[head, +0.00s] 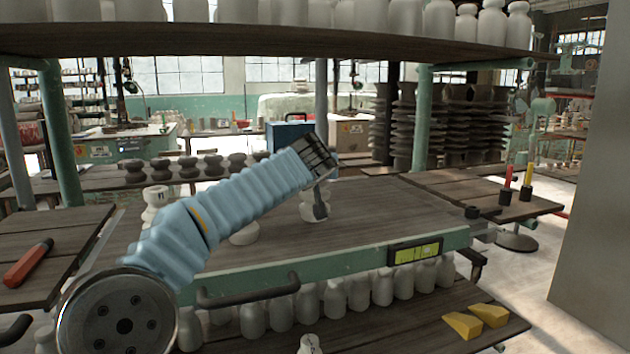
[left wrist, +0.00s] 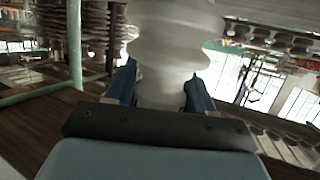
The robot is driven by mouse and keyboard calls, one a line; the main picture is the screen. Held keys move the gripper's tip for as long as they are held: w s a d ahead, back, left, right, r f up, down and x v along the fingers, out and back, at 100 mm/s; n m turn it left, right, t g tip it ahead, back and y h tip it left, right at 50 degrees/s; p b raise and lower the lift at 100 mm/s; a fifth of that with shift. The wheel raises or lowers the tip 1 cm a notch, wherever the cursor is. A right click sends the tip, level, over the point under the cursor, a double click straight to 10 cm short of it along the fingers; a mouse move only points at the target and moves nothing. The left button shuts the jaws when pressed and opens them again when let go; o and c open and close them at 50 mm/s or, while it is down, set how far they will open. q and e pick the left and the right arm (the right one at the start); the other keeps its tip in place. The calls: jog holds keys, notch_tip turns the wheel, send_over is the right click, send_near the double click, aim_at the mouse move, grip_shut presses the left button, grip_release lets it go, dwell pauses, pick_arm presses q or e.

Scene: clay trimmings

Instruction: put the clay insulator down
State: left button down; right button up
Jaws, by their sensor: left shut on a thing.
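My left gripper (head: 320,202) reaches in from the left over the wooden table (head: 385,205). It is shut on the clay insulator (head: 312,211), a pale, ribbed piece partly hidden behind a dark finger. In the left wrist view the insulator (left wrist: 175,45) stands large between the two blue fingers (left wrist: 162,92), its top cut off by the picture edge. In the head view it is at or close above the tabletop; I cannot tell whether it touches. My right gripper is not in view.
Other pale pieces stand near my arm, one at the left (head: 154,203) and one partly hidden (head: 243,235). A green level (head: 416,252) is on the table's front edge. A shelf (head: 270,40) spans overhead. Yellow wedges (head: 462,324) lie on the lower shelf. The tabletop's right side is clear.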

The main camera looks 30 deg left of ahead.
pick_arm(q)
jog(key=shift+s+f, duration=0.1)
jog(key=shift+f, duration=1.1)
jog(key=shift+b, duration=0.3)
jog(key=shift+f, duration=0.15)
jog(key=shift+c, duration=2.1)
grip_release()
jog(key=shift+s+d, duration=0.2)
jog(key=shift+s, duration=0.05)
jog(key=b+v, duration=0.2)
jog(key=v, duration=0.9)
jog(key=shift+s+r, duration=0.2)
jog(key=shift+r, duration=0.1)
jog(key=shift+d, duration=0.1)
